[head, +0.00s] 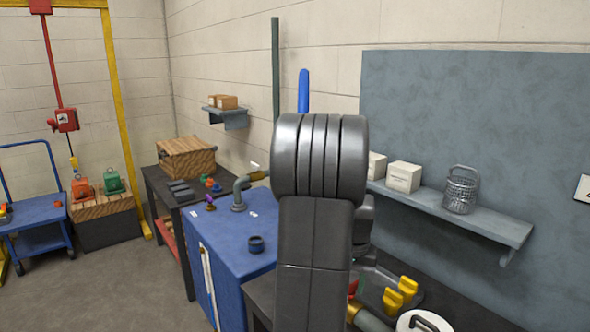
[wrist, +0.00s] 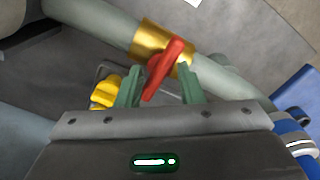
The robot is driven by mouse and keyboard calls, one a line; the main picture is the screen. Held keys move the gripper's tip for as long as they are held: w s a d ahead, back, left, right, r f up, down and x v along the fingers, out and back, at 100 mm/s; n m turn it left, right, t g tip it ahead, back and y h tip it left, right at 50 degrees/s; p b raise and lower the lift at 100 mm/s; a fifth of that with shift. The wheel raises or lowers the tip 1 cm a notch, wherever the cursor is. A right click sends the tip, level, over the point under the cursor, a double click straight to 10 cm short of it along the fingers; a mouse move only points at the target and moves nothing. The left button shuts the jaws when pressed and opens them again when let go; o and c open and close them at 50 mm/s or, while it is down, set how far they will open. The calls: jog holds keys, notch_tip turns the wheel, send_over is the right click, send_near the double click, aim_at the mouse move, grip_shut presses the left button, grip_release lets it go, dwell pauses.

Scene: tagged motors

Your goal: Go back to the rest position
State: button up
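In the wrist view my gripper (wrist: 161,84) has its two green fingers apart with nothing held between them. A red valve handle (wrist: 163,70) on a brass collar (wrist: 150,42) of a grey pipe (wrist: 95,20) lies just beyond the fingertips, seen in the gap. I cannot tell how far beyond it is. In the head view my arm rises in the middle of the picture and hides the gripper. A bit of red (head: 353,287) shows beside the arm at the lower right, near yellow handles (head: 400,294).
A blue cabinet (head: 229,240) stands left of my arm, with a dark cup (head: 256,244) on top. Red (head: 82,188) and green (head: 113,181) motors sit at far left. Floor at lower left is clear.

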jog(key=shift+n, duration=1.5)
